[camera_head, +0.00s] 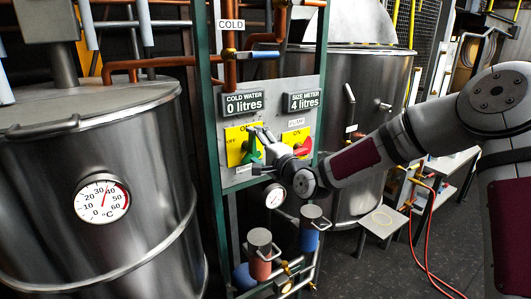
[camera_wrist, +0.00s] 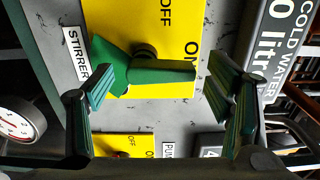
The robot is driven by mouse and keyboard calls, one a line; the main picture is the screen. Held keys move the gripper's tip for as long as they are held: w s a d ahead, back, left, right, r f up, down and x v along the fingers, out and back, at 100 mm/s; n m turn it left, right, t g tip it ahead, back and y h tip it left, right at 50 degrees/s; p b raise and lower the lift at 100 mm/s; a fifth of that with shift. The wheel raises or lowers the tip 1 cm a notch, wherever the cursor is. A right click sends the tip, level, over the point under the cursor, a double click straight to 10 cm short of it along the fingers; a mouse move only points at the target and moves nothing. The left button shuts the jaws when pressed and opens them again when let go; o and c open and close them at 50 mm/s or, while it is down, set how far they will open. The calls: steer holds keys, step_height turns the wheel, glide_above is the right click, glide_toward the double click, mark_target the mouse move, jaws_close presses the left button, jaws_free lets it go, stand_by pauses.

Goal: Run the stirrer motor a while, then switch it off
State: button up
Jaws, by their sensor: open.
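The stirrer switch is a green knob (camera_head: 251,154) on a yellow plate (camera_head: 234,150) marked ON at the top and OFF at the left. The knob (camera_wrist: 160,75) shows large in the wrist view, beside a STIRRER label (camera_wrist: 76,52). Its long handle lies along the direction of the ON mark, away from OFF. My gripper (camera_head: 260,134) is in front of the switch in the head view and partly covers it. In the wrist view my gripper (camera_wrist: 160,65) is open, with a finger on either side of the knob's handle. Contact with the knob cannot be made out.
A red pump switch (camera_head: 303,148) sits to the right on the same grey panel. Above are the COLD WATER display (camera_head: 244,103), reading 0 litres, and the SIZE METER display (camera_head: 304,101), reading 4 litres. A steel tank (camera_head: 95,240) with a thermometer dial stands at the left.

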steer(key=v, duration=1.1)
steer(key=shift+d, duration=0.15)
stand_by(6.8)
